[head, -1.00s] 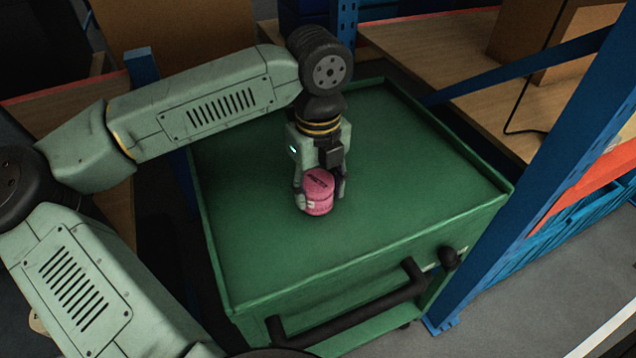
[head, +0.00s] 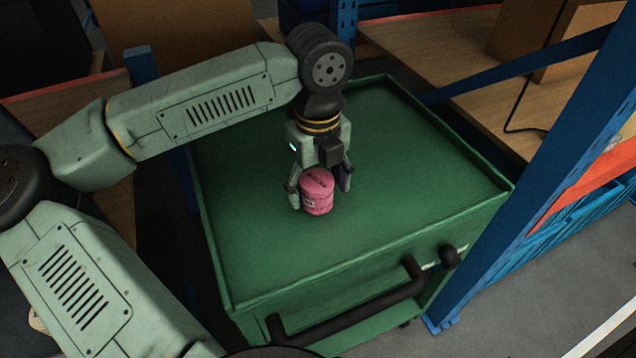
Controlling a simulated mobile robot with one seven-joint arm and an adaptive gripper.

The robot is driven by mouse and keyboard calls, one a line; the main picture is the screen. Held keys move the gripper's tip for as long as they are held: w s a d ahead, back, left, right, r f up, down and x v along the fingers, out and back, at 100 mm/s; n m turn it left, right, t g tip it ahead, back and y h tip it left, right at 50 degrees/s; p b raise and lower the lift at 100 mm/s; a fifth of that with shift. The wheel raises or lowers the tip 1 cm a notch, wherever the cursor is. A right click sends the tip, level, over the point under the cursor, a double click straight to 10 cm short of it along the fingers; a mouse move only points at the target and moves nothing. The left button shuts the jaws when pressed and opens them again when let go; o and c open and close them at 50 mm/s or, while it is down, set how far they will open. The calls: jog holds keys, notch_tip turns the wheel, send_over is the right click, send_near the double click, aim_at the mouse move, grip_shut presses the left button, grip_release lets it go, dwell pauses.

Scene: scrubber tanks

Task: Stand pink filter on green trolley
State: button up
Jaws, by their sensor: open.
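The pink filter (head: 318,194), a short cylinder with dark print on its top, stands upright on the top of the green trolley (head: 400,220), near its middle. My gripper (head: 320,190) points down over the filter with its fingers open, one on each side of it. A gap shows between the right finger and the filter. The left finger is close to the filter's side, and I cannot tell whether it touches. The back of the filter is hidden.
The trolley has a raised rim and a black handle (head: 350,312) at its front. A blue rack post (head: 530,170) stands close on the right, with wooden shelves (head: 440,60) behind. The trolley top around the filter is clear.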

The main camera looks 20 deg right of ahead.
aim_at(318, 181)
notch_tip(318, 181, up, 12)
jog(key=b, duration=0.3)
jog(key=shift+c, duration=0.3)
dwell(1.2)
